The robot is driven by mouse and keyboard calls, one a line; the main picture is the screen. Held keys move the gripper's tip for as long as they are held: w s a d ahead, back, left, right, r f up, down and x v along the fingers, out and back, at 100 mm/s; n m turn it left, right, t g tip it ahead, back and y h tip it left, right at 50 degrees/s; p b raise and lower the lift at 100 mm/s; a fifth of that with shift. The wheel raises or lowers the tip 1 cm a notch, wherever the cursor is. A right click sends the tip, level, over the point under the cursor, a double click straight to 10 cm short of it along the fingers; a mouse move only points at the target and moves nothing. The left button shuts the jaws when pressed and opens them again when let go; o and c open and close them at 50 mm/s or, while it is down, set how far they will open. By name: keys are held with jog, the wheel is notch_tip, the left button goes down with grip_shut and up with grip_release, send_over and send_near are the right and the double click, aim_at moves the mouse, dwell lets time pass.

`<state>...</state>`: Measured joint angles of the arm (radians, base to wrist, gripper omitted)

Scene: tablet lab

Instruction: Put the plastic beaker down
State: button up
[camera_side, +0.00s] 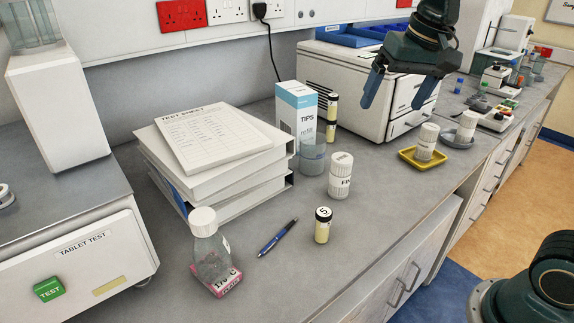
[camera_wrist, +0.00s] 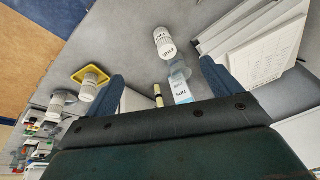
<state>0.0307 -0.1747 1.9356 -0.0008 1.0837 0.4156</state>
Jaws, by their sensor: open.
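The plastic beaker (camera_side: 312,155) is translucent grey-blue and stands upright on the grey bench, in front of the blue and white TIPS box. My gripper (camera_side: 393,103) is open and empty, in the air to the right of the beaker in the side view and apart from it. In the wrist view the beaker (camera_wrist: 180,71) shows between the spread fingers of my gripper (camera_wrist: 161,70), partly behind a white bottle.
A white capped bottle (camera_side: 340,176) stands close to the beaker's right. The TIPS box (camera_side: 297,112) and stacked binders (camera_side: 225,180) are behind and left. A yellow tray (camera_side: 407,155) bears a bottle. A vial (camera_side: 322,228), pen (camera_side: 277,237) and clear bottle (camera_side: 211,255) are in front.

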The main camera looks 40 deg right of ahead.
jog(key=s+f+n+t, duration=0.1)
jog(key=s+f+n, duration=0.1)
jog(key=s, duration=0.6)
jog(key=s+a+f+n+t, duration=0.1)
jog(key=s+f+n, duration=0.2)
jog(key=s, duration=0.4)
jog(key=shift+s+f, duration=0.4)
jog(key=shift+f, duration=0.1)
dwell(0.3)
